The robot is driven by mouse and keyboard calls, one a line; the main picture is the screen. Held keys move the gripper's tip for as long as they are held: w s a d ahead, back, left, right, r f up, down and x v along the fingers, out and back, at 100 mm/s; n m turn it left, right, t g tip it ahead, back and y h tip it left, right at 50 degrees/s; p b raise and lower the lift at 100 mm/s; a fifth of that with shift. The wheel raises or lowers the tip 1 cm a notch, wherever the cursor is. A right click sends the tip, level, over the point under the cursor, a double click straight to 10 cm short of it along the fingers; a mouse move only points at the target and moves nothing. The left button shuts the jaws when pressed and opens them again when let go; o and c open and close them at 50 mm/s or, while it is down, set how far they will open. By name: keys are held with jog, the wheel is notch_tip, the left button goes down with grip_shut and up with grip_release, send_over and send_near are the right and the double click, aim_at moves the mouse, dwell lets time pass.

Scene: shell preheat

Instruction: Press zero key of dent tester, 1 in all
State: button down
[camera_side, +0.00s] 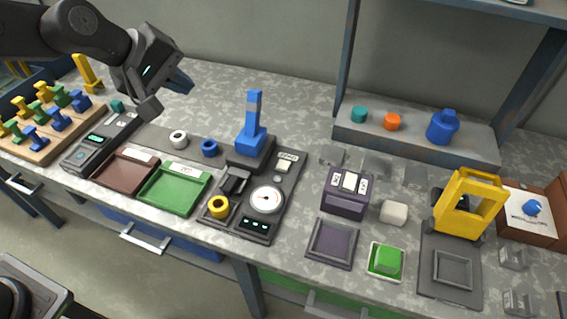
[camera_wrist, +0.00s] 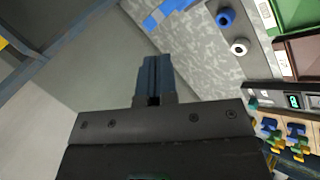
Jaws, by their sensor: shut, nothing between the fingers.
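The device that looks like the dent tester is a dark board (camera_side: 289,193) at mid-bench in the side view. It carries a round dial gauge (camera_side: 267,199), a small display with green digits (camera_side: 255,225) and a blue upright lever (camera_side: 251,125). A pale key (camera_side: 283,167) sits near its back right corner under a small label too small to read, so I cannot confirm it is the zero key. My gripper (camera_side: 183,86) is raised above the bench to the left of this device, apart from it. Its fingers are together and empty in the wrist view (camera_wrist: 153,75).
Left of the tester lie a green tray (camera_side: 153,200), a brown tray (camera_side: 101,180), a white ring (camera_side: 178,132) and a blue ring (camera_side: 209,141). A wooden rack (camera_side: 50,150) holds several coloured pieces. A yellow frame (camera_side: 497,207) and a shelf post (camera_side: 346,60) stand right.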

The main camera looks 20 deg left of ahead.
jog(key=w+d+f+n, duration=0.6)
jog(key=w+d+f, duration=0.1)
jog(key=w+d, duration=0.15)
jog(key=n+t, duration=0.1)
jog(key=n, duration=0.4)
send_over(284, 166)
notch_tip(284, 166, down, 9)
jog(key=shift+w+f+n, duration=0.1)
jog(key=shift+f+n, duration=0.3)
jog(key=shift+f, duration=0.1)
jog(key=shift+f, duration=0.1)
jog(key=shift+f, duration=4.3)
jog(key=shift+f, duration=0.15)
jog(key=shift+f, duration=0.25)
